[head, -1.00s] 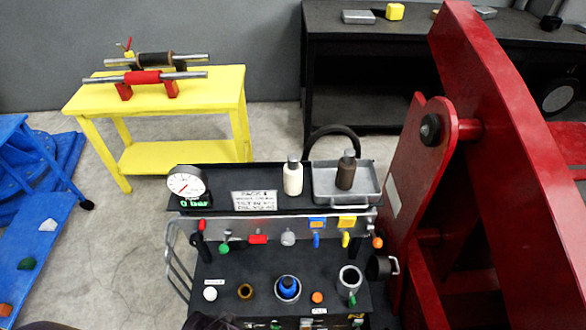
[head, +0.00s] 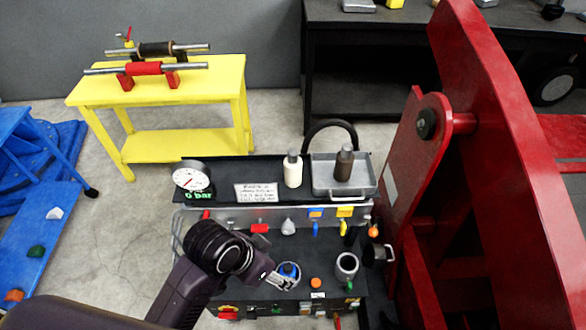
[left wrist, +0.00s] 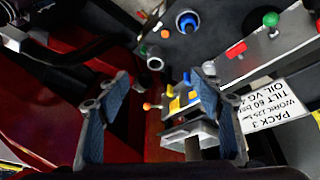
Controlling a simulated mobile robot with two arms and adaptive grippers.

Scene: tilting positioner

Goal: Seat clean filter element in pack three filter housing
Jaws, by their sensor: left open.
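The cream filter element (head: 293,172) stands upright on the pack's black top shelf, left of a metal drip tray (head: 325,185). A dark brown element (head: 343,165) stands in that tray. On the lower deck, an open grey cylinder (head: 347,266), apparently the filter housing, has a dark interior. A black cup with a handle (head: 377,254) is at its right. My left gripper (head: 286,281) is over the lower deck near a blue ringed port (head: 290,270), partly covering it. The left wrist view shows its fingers (left wrist: 164,76) apart with nothing between them. My right gripper is out of view.
A gauge (head: 192,177) reads 0 bar beside the pack's placard (head: 256,193); it reads PACK 3 in the left wrist view (left wrist: 280,115). Several coloured valves line the front panel. A large red frame (head: 500,150) closes off the right. A yellow bench (head: 160,90) stands behind left.

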